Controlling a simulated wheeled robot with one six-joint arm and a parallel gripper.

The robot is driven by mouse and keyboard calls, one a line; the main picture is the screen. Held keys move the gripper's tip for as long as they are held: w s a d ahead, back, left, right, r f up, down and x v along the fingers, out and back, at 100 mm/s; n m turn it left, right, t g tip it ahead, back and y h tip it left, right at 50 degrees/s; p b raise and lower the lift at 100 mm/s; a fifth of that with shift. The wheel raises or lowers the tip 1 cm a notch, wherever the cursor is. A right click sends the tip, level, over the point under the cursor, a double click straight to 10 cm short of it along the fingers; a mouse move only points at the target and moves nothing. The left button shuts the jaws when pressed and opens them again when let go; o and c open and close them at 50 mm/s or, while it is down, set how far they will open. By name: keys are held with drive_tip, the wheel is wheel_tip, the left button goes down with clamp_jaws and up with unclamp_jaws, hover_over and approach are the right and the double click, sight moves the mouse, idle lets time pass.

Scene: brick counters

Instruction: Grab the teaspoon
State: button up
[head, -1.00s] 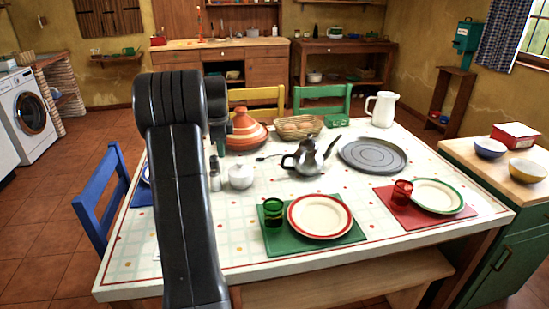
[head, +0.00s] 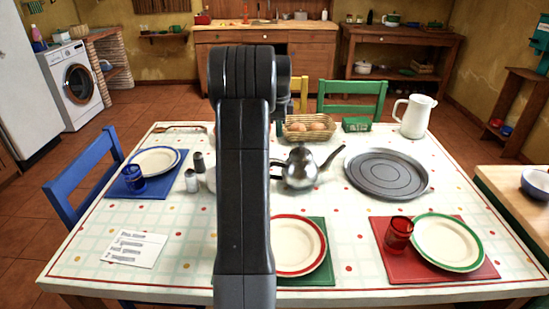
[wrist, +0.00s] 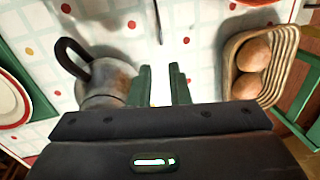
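The teaspoon shows in the wrist view as a thin dark strip (wrist: 157,22) on the checked tablecloth, ahead of my fingers; only part of it is clear. In the head view I cannot see it, as my arm covers that stretch of table. My gripper (wrist: 160,68) has its two green fingers apart, with bare cloth and a bright glare between them. The spoon lies beyond the fingertips, roughly in line with the gap. I cannot tell the height of the fingers above the table.
A metal coffee pot (head: 300,169) stands close on one side of my gripper, also in the wrist view (wrist: 108,78). An egg basket (wrist: 238,60) stands on the other side. A grey round tray (head: 387,174) and white jug (head: 413,117) are farther right.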

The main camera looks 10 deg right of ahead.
hover_over(279, 159)
drive_tip(key=s, duration=0.2)
drive_tip(key=f, duration=0.5)
drive_tip(key=f+b, duration=0.1)
drive_tip(key=f, duration=0.1)
drive_tip(key=shift+w+a+f, duration=0.15)
drive_tip(key=shift+a+f, duration=0.1)
drive_tip(key=shift+w+d+f, duration=0.1)
drive_tip(key=shift+w+f, duration=0.1)
drive_tip(key=shift+f, duration=0.75)
drive_tip(key=shift+w+d+f, duration=0.1)
drive_tip(key=shift+w+f, duration=0.1)
drive_tip(key=shift+f, duration=0.75)
drive_tip(key=shift+w+d+f, duration=0.1)
drive_tip(key=shift+w+f, duration=0.1)
drive_tip(key=shift+f, duration=0.75)
clamp_jaws()
